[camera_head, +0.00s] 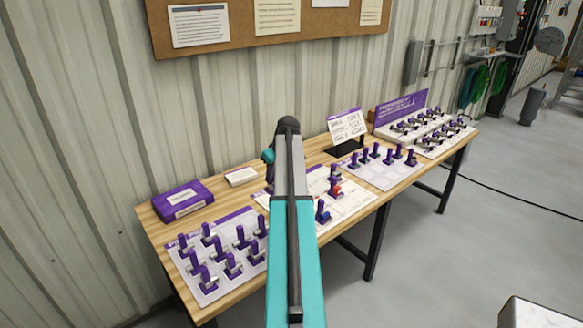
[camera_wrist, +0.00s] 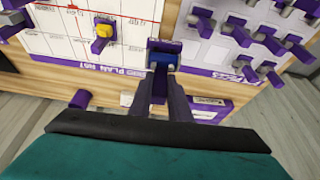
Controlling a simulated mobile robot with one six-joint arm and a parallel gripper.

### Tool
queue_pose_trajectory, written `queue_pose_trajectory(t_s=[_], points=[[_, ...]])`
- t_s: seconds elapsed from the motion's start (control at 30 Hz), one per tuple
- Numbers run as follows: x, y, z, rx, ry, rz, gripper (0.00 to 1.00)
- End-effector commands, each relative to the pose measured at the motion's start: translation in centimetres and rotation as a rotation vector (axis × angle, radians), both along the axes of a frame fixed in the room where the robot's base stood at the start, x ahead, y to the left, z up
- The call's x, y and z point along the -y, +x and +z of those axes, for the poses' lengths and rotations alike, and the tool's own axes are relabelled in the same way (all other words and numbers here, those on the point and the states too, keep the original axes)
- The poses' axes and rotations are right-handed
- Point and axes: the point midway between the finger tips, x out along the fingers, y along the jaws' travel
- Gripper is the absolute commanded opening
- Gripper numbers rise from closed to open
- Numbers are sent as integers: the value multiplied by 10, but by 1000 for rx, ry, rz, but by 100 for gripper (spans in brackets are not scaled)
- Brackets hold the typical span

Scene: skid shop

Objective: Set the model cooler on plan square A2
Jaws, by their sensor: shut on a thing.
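In the wrist view my gripper (camera_wrist: 164,82) is shut on a blue model piece (camera_wrist: 163,59) with a purple part between the fingers. I cannot read a label to confirm that it is the cooler. It is over or beside the edge of the white plan board (camera_wrist: 55,45), near its purple title strip; contact with the table is unclear. In the head view the plan board (camera_head: 352,203) lies mid-table, partly hidden by my arm, and my gripper is hidden too. Its square labels are too small to read, so A2 cannot be picked out.
A yellow piece (camera_wrist: 103,31) stands on the plan board. A red piece (camera_head: 335,190) and another blue piece (camera_head: 322,212) stand there too. A left board (camera_head: 207,290) and a right board (camera_head: 382,181) hold several purple-handled pieces. A purple box (camera_head: 184,200) lies at the back left.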

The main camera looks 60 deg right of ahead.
Motion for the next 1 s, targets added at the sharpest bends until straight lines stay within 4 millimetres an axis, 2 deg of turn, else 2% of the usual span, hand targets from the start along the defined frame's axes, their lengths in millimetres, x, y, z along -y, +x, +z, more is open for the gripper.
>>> queue_pose_trajectory(t_s=[0.03, 0.1, 0.3, 0.77, 1.0], points=[[17, -12, 6, 1, 0, -13, 0], [32, -25, 7, 4, -1, -22, 0], [57, -50, 6, 7, -3, -37, 0], [60, -54, 5, 8, -4, -39, 0], [60, -55, -4, 7, -3, -39, 0]])
